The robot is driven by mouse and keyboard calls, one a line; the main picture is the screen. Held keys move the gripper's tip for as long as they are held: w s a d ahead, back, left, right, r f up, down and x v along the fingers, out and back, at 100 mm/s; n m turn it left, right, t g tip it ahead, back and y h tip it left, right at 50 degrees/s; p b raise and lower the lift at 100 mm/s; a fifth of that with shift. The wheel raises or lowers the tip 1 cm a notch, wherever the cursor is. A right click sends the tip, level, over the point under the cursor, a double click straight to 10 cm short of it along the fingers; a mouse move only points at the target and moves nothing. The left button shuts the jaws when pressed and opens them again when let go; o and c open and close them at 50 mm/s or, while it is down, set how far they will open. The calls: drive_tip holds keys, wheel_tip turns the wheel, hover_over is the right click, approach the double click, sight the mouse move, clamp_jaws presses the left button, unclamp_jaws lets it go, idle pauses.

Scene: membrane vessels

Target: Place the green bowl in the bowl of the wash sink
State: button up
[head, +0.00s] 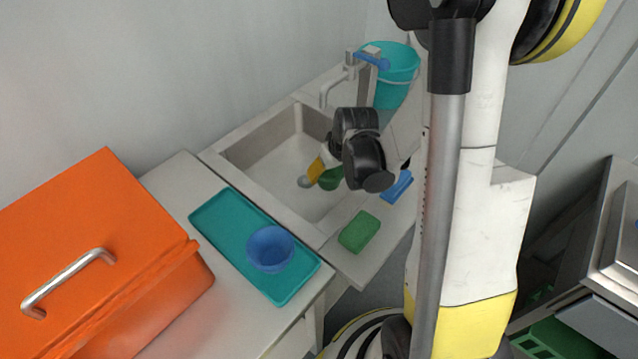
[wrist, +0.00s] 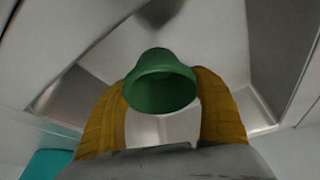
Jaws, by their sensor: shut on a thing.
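The green bowl (wrist: 160,84) is between the two yellow fingers of my gripper (wrist: 160,105) in the wrist view, and the fingers are shut on it. In the head view the bowl (head: 331,180) shows partly, below my dark wrist, with a yellow finger of my gripper (head: 318,171) at its left. The wash sink (head: 262,158) is a grey basin, and the bowl shows over its inside. I cannot tell whether the bowl touches the sink's floor. My wrist hides the right part of the basin.
A blue bowl (head: 270,249) sits on a teal tray (head: 222,215) left of the sink, near an orange box (head: 95,250). A green sponge (head: 359,232) and a blue item (head: 398,187) lie on the sink's front edge. A faucet (head: 338,85) and teal bucket (head: 393,88) stand behind.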

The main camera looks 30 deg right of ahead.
sight(324, 173)
wheel_tip(324, 173, down, 5)
drive_tip(key=shift+r+b, duration=0.1)
drive_tip(key=shift+b, duration=0.7)
drive_tip(key=w, duration=0.1)
drive_tip(key=w+b, duration=0.1)
drive_tip(key=w, duration=0.1)
drive_tip(key=w+b, duration=0.1)
drive_tip(key=shift+w+f, duration=0.2)
drive_tip(key=shift+f, duration=0.1)
drive_tip(key=shift+s+f, duration=0.15)
drive_tip(key=shift+f, duration=0.15)
drive_tip(key=shift+f, duration=0.15)
drive_tip(key=o, duration=1.5)
